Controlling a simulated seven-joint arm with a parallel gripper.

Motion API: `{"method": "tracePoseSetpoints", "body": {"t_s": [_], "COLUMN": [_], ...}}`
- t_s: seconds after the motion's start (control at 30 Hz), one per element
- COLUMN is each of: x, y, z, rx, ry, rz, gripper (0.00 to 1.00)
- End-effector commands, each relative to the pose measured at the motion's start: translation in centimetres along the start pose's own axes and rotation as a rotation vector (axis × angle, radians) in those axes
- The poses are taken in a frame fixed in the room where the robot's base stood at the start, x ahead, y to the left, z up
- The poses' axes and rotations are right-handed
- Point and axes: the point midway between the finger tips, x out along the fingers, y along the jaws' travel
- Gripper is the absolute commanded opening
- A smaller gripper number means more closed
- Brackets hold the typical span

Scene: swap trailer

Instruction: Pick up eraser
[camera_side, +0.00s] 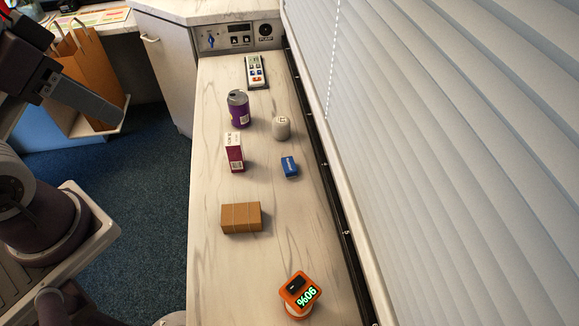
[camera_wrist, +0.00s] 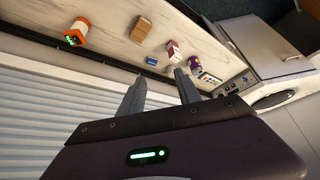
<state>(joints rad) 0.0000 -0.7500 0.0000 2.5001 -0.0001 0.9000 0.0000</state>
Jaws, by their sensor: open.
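The eraser appears to be the small blue block with white lettering (camera_side: 289,166), lying on the pale wood-grain counter between the white cylinder and the brown box, toward the blinds. In the wrist view the blue block (camera_wrist: 152,61) shows just beyond the fingertips, small and partly lettered. My gripper (camera_wrist: 161,75) is open and empty, its two grey fingers spread. In the side view my gripper (camera_side: 90,101) is at the upper left, off the counter and well apart from the block.
On the counter (camera_side: 213,185) are a brown box (camera_side: 241,217), a maroon-and-white carton (camera_side: 234,152), a purple can (camera_side: 238,108), a white cylinder (camera_side: 281,128), a remote (camera_side: 256,71) and an orange device (camera_side: 299,295). Blinds (camera_side: 430,150) border the right. A paper bag (camera_side: 93,75) stands left.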

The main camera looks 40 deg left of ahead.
Motion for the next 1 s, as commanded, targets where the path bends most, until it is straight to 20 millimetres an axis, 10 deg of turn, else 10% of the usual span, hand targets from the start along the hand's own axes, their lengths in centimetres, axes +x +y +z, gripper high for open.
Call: {"method": "tracePoseSetpoints", "body": {"t_s": [0.37,0.47,0.57,0.7,0.8,1.0], "x": [0.1,0.7,3.1,10.3,17.6,31.9], "y": [0.2,2.3,5.5,7.9,7.7,4.0], "z": [-0.5,-5.2,-14.1,-25.8,-31.0,-31.5], "rx": [-0.001,-0.020,-0.101,-0.274,-0.384,-0.446], "ry": [0.005,0.052,0.149,0.301,0.405,0.616], "rz": [0.011,0.096,0.210,0.224,0.112,-0.342], "gripper": [0.55,0.55,0.55,0.55,0.55,0.55]}}
